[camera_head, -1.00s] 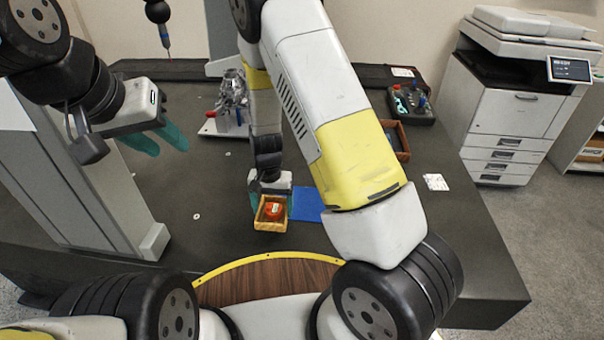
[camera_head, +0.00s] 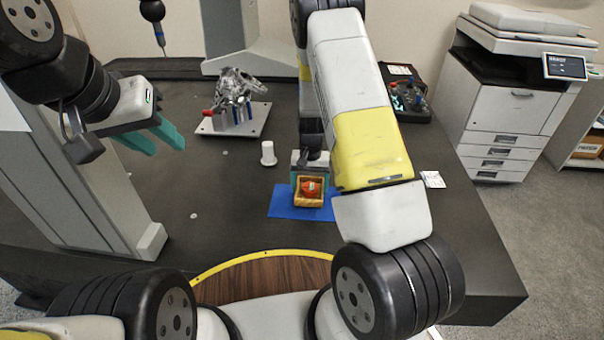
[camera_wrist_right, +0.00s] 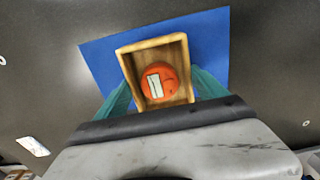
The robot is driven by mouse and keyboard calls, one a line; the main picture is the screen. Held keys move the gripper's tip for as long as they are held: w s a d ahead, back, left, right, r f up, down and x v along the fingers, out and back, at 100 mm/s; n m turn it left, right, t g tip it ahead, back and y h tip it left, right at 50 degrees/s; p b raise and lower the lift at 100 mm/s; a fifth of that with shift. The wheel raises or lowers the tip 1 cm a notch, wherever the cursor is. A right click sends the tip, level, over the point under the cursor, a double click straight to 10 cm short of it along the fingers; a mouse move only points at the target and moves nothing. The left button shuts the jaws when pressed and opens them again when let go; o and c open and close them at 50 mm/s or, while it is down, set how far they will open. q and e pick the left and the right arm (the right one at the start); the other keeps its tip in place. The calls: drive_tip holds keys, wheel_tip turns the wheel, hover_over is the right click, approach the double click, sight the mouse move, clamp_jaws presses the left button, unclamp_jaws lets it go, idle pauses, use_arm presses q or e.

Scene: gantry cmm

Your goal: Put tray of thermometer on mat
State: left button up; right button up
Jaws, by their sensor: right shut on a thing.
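A small wooden tray (camera_head: 308,201) holds a round red-orange thermometer (camera_head: 311,187) with a white label. The tray also shows in the right wrist view (camera_wrist_right: 128,66), with the thermometer (camera_wrist_right: 158,84) inside it. My right gripper (camera_head: 309,172) is shut on the tray, its teal fingers on either side. The blue mat (camera_head: 285,203) lies on the dark table, and the tray is over it in both views. I cannot tell whether the tray touches the mat (camera_wrist_right: 215,45). My left gripper (camera_head: 160,140) is open and empty, above the table at the left.
A control box (camera_head: 410,101) is at the back right. A grey machine column (camera_head: 90,190) stands at the left. The table's middle left is clear.

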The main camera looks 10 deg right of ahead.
drive_tip(key=shift+w+d+f, duration=0.1)
drive_tip(key=shift+d+f, duration=0.1)
drive_tip(key=shift+f, duration=1.55)
drive_tip(key=shift+f, duration=0.1)
drive_tip(key=o, duration=1.3)
wheel_tip(320, 180, up, 12)
drive_tip(key=s+a+r+t+y, duration=0.15)
drive_tip(key=s+r, duration=0.25)
drive_tip(key=r, duration=0.8)
drive_tip(key=s+r+n+t, duration=0.1)
drive_tip(key=s+r, duration=0.5)
drive_tip(key=s, duration=0.1)
drive_tip(key=s+r+n+t, duration=0.1)
drive_tip(key=s+r+t, duration=0.1)
drive_tip(key=s+r, duration=0.4)
drive_tip(key=s+r+n+t, duration=0.1)
drive_tip(key=s+r, duration=0.4)
drive_tip(key=s, duration=0.3)
drive_tip(key=shift+s+a+r+n+t+y, duration=0.1)
drive_tip(key=shift+a+r+n+t+y, duration=0.25)
drive_tip(key=shift+r+n, duration=0.05)
